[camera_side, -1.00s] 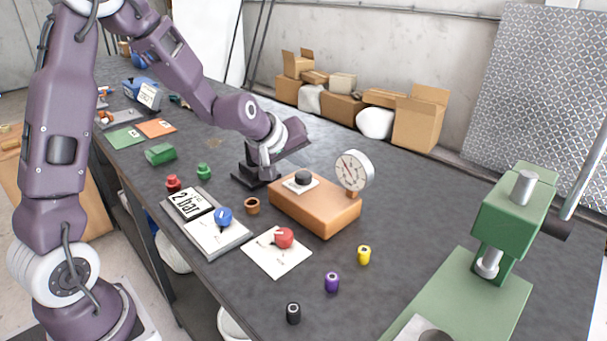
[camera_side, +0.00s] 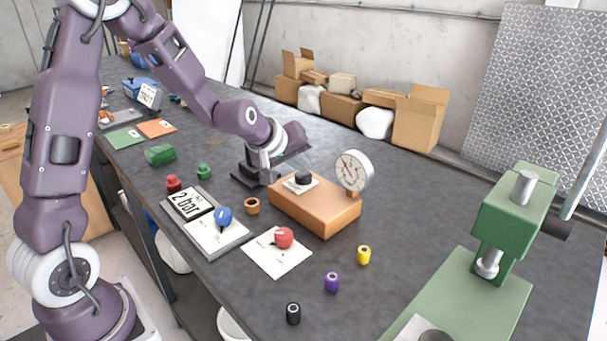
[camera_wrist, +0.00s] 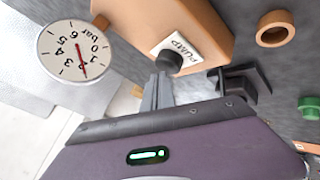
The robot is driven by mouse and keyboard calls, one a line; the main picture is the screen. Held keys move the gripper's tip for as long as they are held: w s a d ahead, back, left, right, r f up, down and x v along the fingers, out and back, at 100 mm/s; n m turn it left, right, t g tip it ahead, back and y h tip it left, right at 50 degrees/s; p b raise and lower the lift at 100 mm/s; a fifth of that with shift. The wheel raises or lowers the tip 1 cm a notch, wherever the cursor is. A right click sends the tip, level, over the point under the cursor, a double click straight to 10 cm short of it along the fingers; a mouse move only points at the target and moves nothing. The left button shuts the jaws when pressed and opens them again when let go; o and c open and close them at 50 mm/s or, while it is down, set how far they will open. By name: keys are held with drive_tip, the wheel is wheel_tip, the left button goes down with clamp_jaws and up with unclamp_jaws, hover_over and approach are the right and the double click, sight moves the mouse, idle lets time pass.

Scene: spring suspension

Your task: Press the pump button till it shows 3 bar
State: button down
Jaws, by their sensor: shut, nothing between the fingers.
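The pump is an orange block (camera_side: 318,208) with a black button (camera_side: 303,178) on a white label. In the wrist view the black button (camera_wrist: 170,62) sits beside the word PUMP. A round white gauge (camera_side: 354,171) stands at the block's far right corner. In the wrist view the gauge (camera_wrist: 60,52) appears rotated; its red needle points to the lower edge, and I cannot read the exact value. My gripper (camera_wrist: 163,88) is shut and empty, its fingertips close by the button; I cannot tell whether they touch it. In the side view its fingertips are hard to make out.
A brown ring (camera_side: 252,206) and small coloured cylinders stand nearby. A green press (camera_side: 505,225) is at right.

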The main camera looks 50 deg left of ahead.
sight(301, 176)
drive_tip(key=shift+f, duration=0.85)
idle(0.7)
idle(0.4)
drive_tip(key=shift+r, duration=1.25)
drive_tip(key=shift+r, duration=2.55)
